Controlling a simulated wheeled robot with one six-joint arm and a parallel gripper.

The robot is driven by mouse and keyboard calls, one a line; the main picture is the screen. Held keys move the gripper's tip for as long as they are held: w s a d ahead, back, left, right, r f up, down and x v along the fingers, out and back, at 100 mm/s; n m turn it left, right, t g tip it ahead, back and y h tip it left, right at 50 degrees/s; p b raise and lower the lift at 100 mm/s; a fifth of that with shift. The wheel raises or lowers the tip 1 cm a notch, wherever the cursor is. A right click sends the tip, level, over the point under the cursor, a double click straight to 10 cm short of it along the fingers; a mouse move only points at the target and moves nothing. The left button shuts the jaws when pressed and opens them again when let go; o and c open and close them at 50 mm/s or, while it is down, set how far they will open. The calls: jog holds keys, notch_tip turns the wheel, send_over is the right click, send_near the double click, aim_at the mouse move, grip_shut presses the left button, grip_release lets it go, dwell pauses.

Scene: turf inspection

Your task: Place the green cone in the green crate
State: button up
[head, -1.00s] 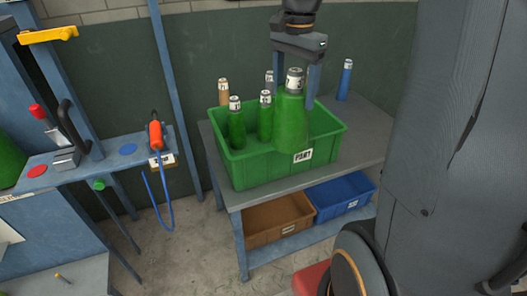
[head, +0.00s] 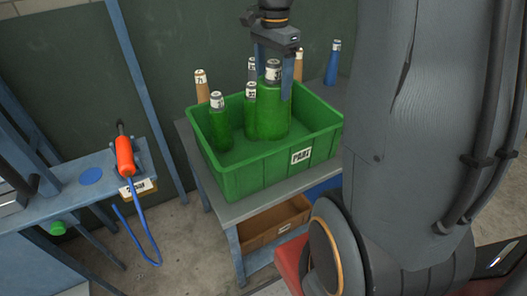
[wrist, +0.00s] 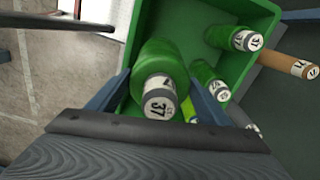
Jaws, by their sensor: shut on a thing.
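The large green cone (head: 272,118) has a grey-white labelled top and stands roughly upright inside the green crate (head: 265,178). My gripper (head: 272,84) is shut on the cone's upper part from above. In the wrist view the cone (wrist: 161,62) is between the two fingers, its top label reading 37. The crate's wall (wrist: 258,15) shows there too. Whether the cone's base touches the crate floor is hard to tell. Several slimmer green cones stand in the crate, such as one at the left (head: 219,130) and one beside the held cone (head: 250,112).
The crate stands on a grey table (head: 195,155). A tan cone (head: 202,88) and a blue cone (head: 332,65) stand behind it. A brown bin (head: 268,232) is on the lower shelf. An orange-handled tool (head: 125,155) with a blue cord is at the left bench. The crate's front floor looks clear.

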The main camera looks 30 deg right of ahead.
aim_at(276, 122)
jog(key=shift+m, duration=0.8)
jog(key=f, duration=0.1)
jog(key=d+f, duration=0.1)
jog(key=f, duration=0.1)
jog(key=d+f+b, duration=0.1)
jog(key=shift+w+f, duration=0.25)
jog(key=shift+f, duration=0.15)
notch_tip(276, 122, down, 5)
jog(key=shift+r+p, duration=0.1)
jog(key=shift+p, duration=0.3)
jog(key=shift+f+p, duration=0.45)
jog(key=shift+f, duration=2.25)
jog(key=o, duration=2.1)
jog(key=shift+c, duration=0.2)
